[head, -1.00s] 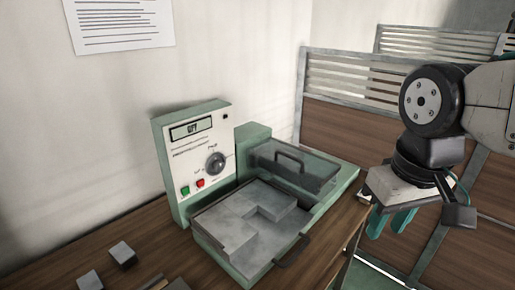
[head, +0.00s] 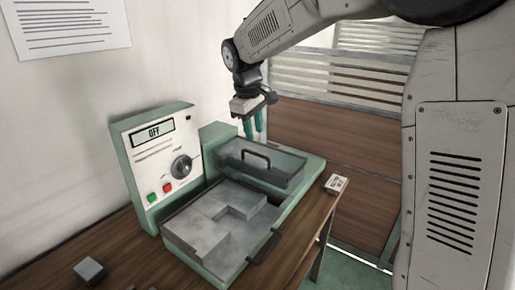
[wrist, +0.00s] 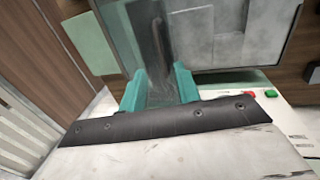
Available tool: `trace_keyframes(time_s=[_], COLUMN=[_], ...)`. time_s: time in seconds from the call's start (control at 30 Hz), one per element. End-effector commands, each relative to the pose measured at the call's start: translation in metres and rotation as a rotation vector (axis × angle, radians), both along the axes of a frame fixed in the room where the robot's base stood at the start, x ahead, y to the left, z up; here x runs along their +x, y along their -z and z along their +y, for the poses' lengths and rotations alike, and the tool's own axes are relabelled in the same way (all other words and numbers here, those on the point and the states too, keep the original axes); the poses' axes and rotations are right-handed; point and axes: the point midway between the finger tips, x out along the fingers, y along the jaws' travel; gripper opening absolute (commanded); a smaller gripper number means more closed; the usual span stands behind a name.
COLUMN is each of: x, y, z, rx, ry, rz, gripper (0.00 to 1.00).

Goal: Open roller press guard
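The roller press (head: 150,150) is a green and grey machine on a wooden bench. Its guard (head: 285,165) is a see-through grey cover with a dark handle (head: 256,158); it lies lowered over the rear right part of the press. My gripper (head: 254,138) hangs fingers down above the back of the guard, apart from the handle in the head view. Its teal fingers show apart in the wrist view (wrist: 158,88), with nothing clearly held. A dark bar (wrist: 152,40) shows beyond the gap between them; I cannot tell whether it is the handle.
A tray (head: 215,222) with grey blocks and a dark front handle (head: 264,247) fills the press front. The panel has a display reading OFF, a knob (head: 181,167) and red and green buttons. A small grey block (head: 90,269) lies on the bench (head: 60,260). Slatted partitions stand behind.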

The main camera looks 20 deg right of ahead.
Motion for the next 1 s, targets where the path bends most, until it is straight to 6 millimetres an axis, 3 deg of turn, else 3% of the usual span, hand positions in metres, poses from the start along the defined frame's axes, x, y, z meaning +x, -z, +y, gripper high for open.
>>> trace_keyframes(time_s=[0.4, 0.8, 0.93, 1.0], x=[0.006, 0.007, 0.007, 0.007], y=[0.061, 0.071, 0.07, 0.07], z=[-0.011, -0.012, -0.012, -0.012], rx=[0.0, 0.0, 0.0, 0.0], ry=[0.003, 0.002, 0.002, 0.002], rz=[0.003, 0.001, 0.001, 0.001], gripper=[0.33, 0.33, 0.0, 0.0])
